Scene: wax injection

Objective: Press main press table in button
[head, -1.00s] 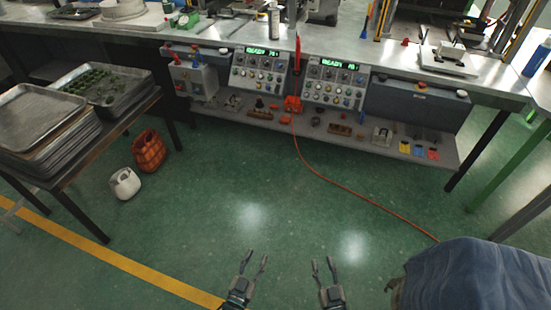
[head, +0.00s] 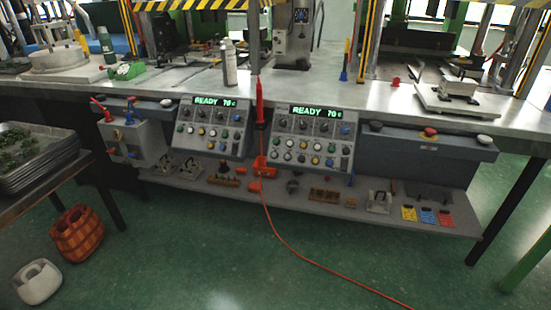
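Two grey control panels are mounted on the front of the metal press table (head: 300,92). The left panel (head: 207,143) and the right panel (head: 310,157) each show a green "READY 70 c" display above knobs and several coloured buttons. A dark grey bar (head: 410,152) right of the panels carries a red button (head: 430,131) between a dark button (head: 376,125) and a white button (head: 485,139). Button labels are too small to read, so I cannot tell which is the table in button. Neither of my grippers is in view.
A low shelf (head: 375,222) under the panels holds small parts. A grey box (head: 138,143) with red and blue levers hangs at left. Trays (head: 35,165), an orange basket (head: 76,232) and a white container (head: 37,282) stand left. A red cable (head: 290,248) crosses the otherwise clear green floor.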

